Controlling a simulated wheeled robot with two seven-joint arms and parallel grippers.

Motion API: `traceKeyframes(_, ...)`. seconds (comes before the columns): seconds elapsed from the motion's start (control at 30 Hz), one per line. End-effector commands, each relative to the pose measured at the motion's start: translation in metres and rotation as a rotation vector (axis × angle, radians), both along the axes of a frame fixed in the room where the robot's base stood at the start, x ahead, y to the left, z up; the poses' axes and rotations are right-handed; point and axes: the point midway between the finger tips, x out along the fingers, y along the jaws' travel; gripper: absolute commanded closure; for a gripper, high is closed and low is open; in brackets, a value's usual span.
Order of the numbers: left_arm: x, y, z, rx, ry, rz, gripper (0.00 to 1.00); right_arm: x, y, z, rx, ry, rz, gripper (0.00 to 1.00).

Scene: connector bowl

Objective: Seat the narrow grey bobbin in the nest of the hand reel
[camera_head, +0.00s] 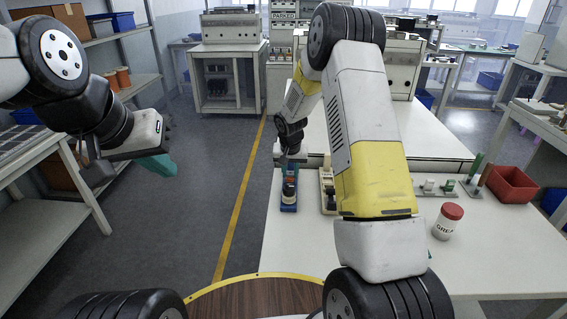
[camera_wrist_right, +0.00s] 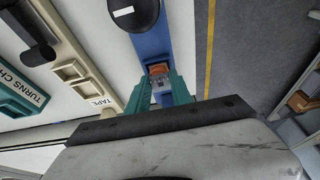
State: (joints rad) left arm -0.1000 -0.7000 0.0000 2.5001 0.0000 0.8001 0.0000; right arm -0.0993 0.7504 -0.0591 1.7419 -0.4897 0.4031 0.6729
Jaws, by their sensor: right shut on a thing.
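My right gripper (camera_wrist_right: 160,82) has its two teal fingers closed on a small grey piece (camera_wrist_right: 163,86), which looks like the narrow grey bobbin. A copper-coloured part (camera_wrist_right: 158,70) shows just beyond it. The blue body (camera_wrist_right: 150,42) of what looks like the hand reel lies in line with the fingertips, with a black round part above. In the head view this blue base (camera_head: 289,207) stands at the bench's left edge, below my right wrist. Whether the grey piece touches the nest is hidden. My left gripper (camera_head: 157,164) hangs over the floor, away from the bench, its fingers overlapping.
A cream holder marked TAPE (camera_wrist_right: 88,80) stands beside the blue base. The bench front is clear.

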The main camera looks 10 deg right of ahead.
Motion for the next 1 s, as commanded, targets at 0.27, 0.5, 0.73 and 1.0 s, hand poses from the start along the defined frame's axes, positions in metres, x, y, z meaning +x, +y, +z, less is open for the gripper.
traceKeyframes(0.27, 0.000, 0.000, 0.000, 0.000, 0.000, 0.000, 1.00, 0.000, 0.000, -0.002, 0.000, -0.001, 0.001, 1.00)
traceKeyframes(0.5, 0.000, 0.000, 0.000, 0.000, 0.000, 0.000, 1.00, 0.000, 0.000, -0.004, 0.000, -0.001, 0.001, 0.52)
traceKeyframes(0.73, 0.000, 0.000, 0.000, 0.000, 0.000, 0.000, 1.00, 0.000, 0.000, -0.003, 0.000, -0.001, 0.001, 0.52)
traceKeyframes(1.0, 0.000, 0.000, 0.000, 0.000, 0.000, 0.000, 1.00, -0.006, 0.001, 0.024, 0.000, -0.006, 0.000, 0.52)
